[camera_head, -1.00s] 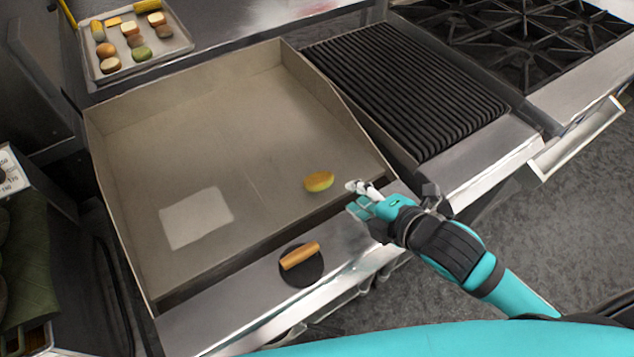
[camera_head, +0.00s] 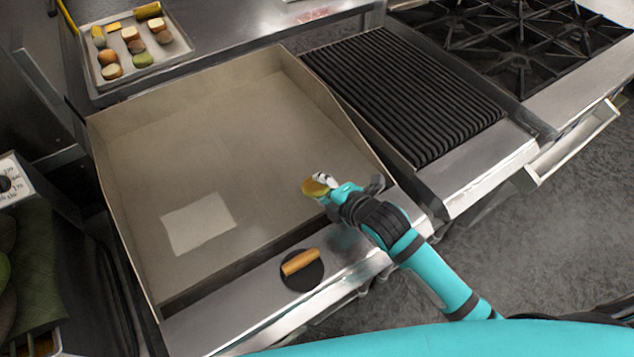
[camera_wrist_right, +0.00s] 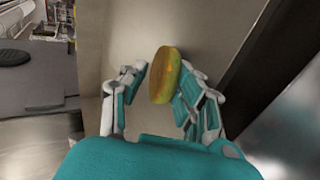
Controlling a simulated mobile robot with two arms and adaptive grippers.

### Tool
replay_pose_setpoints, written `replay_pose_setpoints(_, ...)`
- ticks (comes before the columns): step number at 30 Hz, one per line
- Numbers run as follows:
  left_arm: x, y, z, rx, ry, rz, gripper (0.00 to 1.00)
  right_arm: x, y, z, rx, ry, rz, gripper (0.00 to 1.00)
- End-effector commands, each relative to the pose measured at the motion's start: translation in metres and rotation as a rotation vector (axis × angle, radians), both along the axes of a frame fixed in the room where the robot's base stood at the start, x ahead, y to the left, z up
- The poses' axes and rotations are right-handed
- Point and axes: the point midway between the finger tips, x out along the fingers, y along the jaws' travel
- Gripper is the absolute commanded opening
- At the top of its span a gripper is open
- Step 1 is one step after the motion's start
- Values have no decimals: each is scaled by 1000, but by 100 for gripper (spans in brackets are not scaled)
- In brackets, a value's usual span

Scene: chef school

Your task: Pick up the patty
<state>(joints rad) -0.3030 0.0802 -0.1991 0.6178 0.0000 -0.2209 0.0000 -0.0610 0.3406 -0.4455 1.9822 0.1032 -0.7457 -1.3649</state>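The patty (camera_head: 313,188) is a small round yellow-brown disc with a greenish side. It lies on the griddle (camera_head: 240,130) near its right front edge. My right gripper (camera_head: 324,182) is at the patty, with its fingers over the griddle surface. In the right wrist view the patty (camera_wrist_right: 165,75) shows between the two spread fingers of the gripper (camera_wrist_right: 160,92). It is close to the right finger, and a gap separates it from the left finger. I cannot tell whether the right finger touches it. My left gripper is not in view.
A round black press with a wooden handle (camera_head: 300,263) sits on the front ledge. A pale square (camera_head: 198,224) lies on the griddle. A tray (camera_head: 94,72) of food pieces stands at back left. A ribbed grill (camera_head: 410,90) lies to the right. The griddle has raised walls.

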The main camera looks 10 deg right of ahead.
Motion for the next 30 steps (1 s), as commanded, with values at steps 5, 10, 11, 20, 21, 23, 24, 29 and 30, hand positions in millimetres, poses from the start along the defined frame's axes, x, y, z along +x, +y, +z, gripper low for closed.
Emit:
replay_pose_setpoints(5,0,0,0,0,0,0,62,0,0,0,0,0,0,26)
replay_pose_setpoints(10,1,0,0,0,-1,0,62,0,0,0,0,0,0,4)
replay_pose_setpoints(11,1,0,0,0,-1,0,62,0,0,0,0,0,0,0)
replay_pose_setpoints(20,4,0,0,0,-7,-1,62,0,0,2,1,-2,0,0)
replay_pose_setpoints(21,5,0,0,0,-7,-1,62,0,0,4,0,-2,1,0)
replay_pose_setpoints(23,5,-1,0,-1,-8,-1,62,0,0,11,1,-5,1,0)
replay_pose_setpoints(24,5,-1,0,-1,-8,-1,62,0,0,17,1,-5,1,0)
replay_pose_setpoints(29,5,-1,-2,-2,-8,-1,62,0,0,50,0,-8,2,0)
replay_pose_setpoints(30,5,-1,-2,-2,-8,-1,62,0,0,58,0,-8,2,0)
